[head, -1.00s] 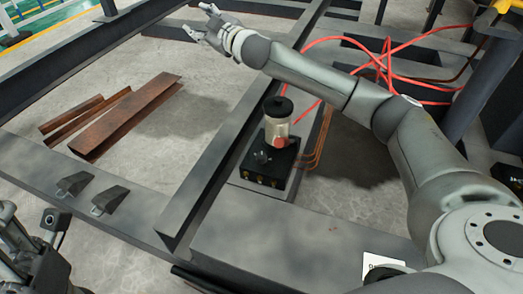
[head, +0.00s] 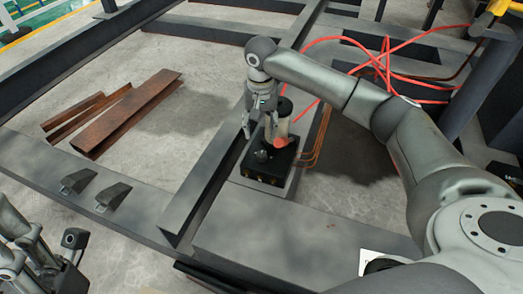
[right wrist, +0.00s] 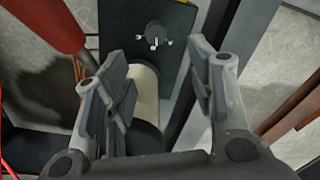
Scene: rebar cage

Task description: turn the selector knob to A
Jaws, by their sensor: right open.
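The selector knob (head: 262,155) is a small dark knob on top of a black box (head: 268,174). In the right wrist view the knob (right wrist: 155,35) has a white pointer mark and small light marks around it; I cannot read their letters. My right gripper (head: 257,136) points down just above and behind the knob, apart from it. In the right wrist view its two fingers (right wrist: 160,78) are spread wide with nothing held, and the knob shows beyond them. My left gripper (head: 40,252) shows partly at the lower left, far from the box; its opening is unclear.
A cream cylinder with a black cap (head: 284,106) stands on the box beside my right gripper; it also shows below the right wrist fingers (right wrist: 146,92). Red hoses (head: 400,95) run behind. Rusty steel channels (head: 125,115) lie on the floor at left. Grey beams surround the box.

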